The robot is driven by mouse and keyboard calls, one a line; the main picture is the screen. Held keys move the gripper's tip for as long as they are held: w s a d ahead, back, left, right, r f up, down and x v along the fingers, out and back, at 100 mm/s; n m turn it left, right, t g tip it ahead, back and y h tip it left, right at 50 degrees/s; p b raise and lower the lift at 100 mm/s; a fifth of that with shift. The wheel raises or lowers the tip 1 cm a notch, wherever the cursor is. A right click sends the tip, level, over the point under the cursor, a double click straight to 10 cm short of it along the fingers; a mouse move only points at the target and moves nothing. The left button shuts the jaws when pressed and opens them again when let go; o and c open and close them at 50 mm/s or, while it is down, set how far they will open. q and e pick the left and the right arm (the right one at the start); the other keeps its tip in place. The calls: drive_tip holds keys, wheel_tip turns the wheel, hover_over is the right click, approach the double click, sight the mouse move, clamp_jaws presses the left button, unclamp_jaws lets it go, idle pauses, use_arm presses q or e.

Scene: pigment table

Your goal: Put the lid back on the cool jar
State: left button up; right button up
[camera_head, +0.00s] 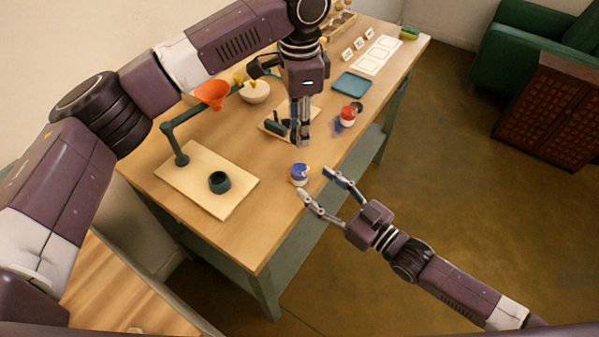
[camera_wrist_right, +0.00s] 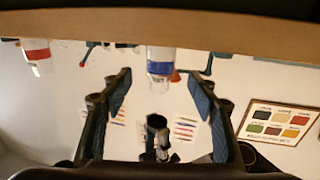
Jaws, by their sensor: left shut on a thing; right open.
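The cool jar (camera_head: 300,176), small with blue contents and a pale label, stands upright near the table's front edge. It also shows in the right wrist view, upside down, as a clear jar with a blue band (camera_wrist_right: 160,66). My right gripper (camera_head: 314,181) is open and low at the table edge, its fingertips just short of the jar and to either side of it. My left gripper (camera_head: 299,140) points down behind the jar, near a pale board. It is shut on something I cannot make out. I cannot clearly identify the cool jar's lid.
A red jar (camera_head: 348,117) stands further along the edge, with a dark round piece (camera_head: 357,106) beside it. A blue tray (camera_head: 351,83) lies behind.

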sight(306, 176)
drive_tip(key=x, duration=0.6)
drive_tip(key=shift+w+a+f, duration=0.1)
drive_tip(key=shift+w+a, duration=0.15)
drive_tip(key=shift+c, duration=0.5)
clamp_jaws()
